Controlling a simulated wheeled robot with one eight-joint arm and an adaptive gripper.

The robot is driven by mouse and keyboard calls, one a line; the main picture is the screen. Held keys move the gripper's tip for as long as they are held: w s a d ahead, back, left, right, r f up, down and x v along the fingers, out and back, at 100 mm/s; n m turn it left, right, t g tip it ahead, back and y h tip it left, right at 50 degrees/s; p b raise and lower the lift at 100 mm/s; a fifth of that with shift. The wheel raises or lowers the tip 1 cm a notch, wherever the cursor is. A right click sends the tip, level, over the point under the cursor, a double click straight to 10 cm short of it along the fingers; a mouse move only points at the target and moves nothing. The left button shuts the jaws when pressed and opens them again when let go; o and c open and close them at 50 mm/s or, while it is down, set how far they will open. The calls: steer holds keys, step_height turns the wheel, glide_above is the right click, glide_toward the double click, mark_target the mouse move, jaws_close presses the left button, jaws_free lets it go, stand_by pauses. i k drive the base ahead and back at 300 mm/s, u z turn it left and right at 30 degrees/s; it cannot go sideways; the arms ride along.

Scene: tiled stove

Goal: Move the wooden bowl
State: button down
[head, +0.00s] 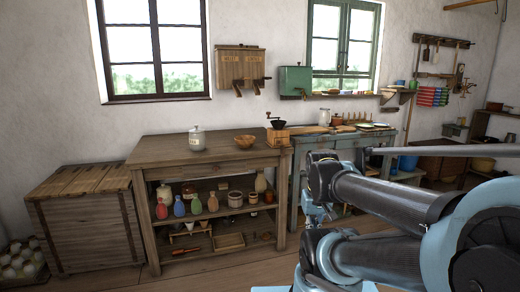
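The wooden bowl (245,142) is a small brown round bowl. It stands upright on the top of the wooden workbench (165,151), toward the right part of the bench. It looks empty, though its inside is hard to make out. Nothing touches it. My dark and light-blue arm (385,205) fills the lower right, well in front of and to the right of the bowl. I cannot make out my gripper's fingers in this view.
A white lidded jar (197,139) stands left of the bowl. A coffee grinder (278,134) stands close on its right. Shelves below hold coloured vases and pots. A wooden crate (88,225) stands left of the bench, a blue-grey table (340,140) right. Floor in front is clear.

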mark_target(243, 142)
steer(key=z, duration=0.05)
steer(key=i, duration=1)
steer(key=u, duration=0.05)
